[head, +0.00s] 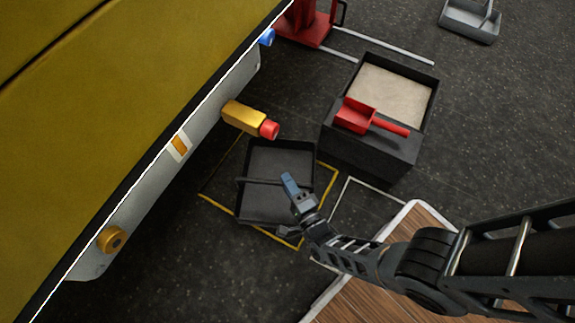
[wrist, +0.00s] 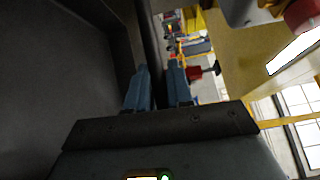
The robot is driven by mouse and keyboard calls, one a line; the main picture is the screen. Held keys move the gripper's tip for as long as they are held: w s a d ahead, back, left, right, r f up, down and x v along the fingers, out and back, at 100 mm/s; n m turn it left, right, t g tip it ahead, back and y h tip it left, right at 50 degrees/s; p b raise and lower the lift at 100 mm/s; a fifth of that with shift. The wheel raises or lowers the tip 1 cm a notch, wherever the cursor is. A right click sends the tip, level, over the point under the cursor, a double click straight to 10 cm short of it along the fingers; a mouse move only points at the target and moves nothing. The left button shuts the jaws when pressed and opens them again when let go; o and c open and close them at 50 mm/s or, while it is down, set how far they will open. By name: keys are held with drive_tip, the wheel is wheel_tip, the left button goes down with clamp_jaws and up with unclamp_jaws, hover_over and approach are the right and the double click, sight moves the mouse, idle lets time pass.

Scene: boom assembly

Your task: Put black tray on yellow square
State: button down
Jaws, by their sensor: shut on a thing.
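The black tray (head: 270,205) is in the middle of the head view, over the yellow square outline (head: 328,178) on the dark floor. Yellow lines show on its left, right and front sides. I cannot tell whether the tray touches the floor. My gripper (head: 289,184) is at the tray's right side.
A black bin of sand (head: 372,155) with a red scoop (head: 357,116) stands right of the tray. A yellow machine (head: 110,90) is on the left, and its yellow nozzle with a red tip (head: 245,118) juts out above the tray. A wooden board (head: 375,290) lies at front right.

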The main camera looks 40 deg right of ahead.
drive_tip(key=shift+f+b, duration=1.55)
drive_tip(key=shift+f, duration=0.3)
drive_tip(key=shift+r, duration=0.1)
drive_tip(key=c, duration=1)
unclamp_jaws()
drive_tip(key=shift+s, duration=0.1)
